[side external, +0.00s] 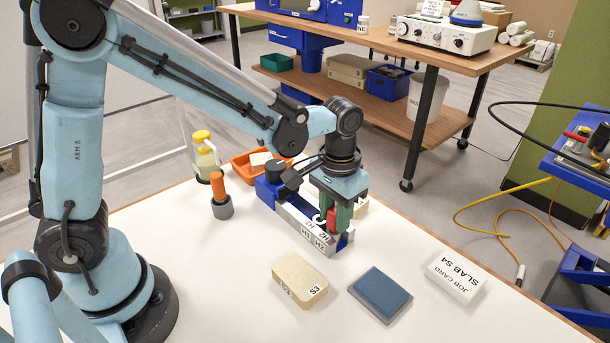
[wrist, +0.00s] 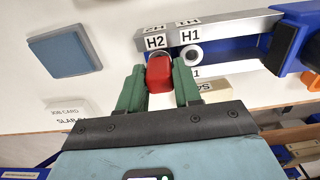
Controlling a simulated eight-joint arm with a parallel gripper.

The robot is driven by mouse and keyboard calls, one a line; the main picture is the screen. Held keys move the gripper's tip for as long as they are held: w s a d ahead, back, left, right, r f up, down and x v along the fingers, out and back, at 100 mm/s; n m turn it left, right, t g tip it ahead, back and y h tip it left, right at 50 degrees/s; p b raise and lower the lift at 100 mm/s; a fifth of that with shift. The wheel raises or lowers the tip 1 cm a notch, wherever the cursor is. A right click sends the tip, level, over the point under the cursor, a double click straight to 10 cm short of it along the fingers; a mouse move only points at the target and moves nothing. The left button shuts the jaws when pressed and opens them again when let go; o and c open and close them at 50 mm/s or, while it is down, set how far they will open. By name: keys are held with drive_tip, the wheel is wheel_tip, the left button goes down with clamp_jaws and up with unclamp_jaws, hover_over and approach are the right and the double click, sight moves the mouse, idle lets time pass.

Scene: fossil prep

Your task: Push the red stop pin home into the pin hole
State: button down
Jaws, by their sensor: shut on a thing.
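The red stop pin (wrist: 159,74) is between the green fingers of my gripper (wrist: 159,88), which is shut on it. In the side view the pin (side external: 331,219) shows between the fingers of my gripper (side external: 336,212), low over the metal bar (side external: 296,215) of the blue fixture. In the wrist view the pin's head is beside the H2 label (wrist: 155,42). Its lower end is hidden, so I cannot tell how deep it sits. A round, dark-centred hole (wrist: 192,54) is uncovered beside the H1 label (wrist: 189,35).
A tan block marked S3 (side external: 299,279), a blue pad (side external: 380,294) and a white job card block (side external: 455,277) lie in front of the fixture. An orange-handled tool in a grey holder (side external: 221,205), a yellow-capped bottle (side external: 205,158) and an orange tray (side external: 250,166) stand behind left.

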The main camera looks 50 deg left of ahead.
sight(335, 211)
drive_tip(key=shift+f, duration=0.15)
idle(0.6)
drive_tip(key=c, duration=0.7)
unclamp_jaws()
drive_tip(key=shift+r, duration=3.55)
drive_tip(key=s+a+r+t, duration=0.2)
drive_tip(key=s+a+t, duration=0.5)
drive_tip(key=s+a, duration=0.1)
drive_tip(key=shift+a, duration=0.75)
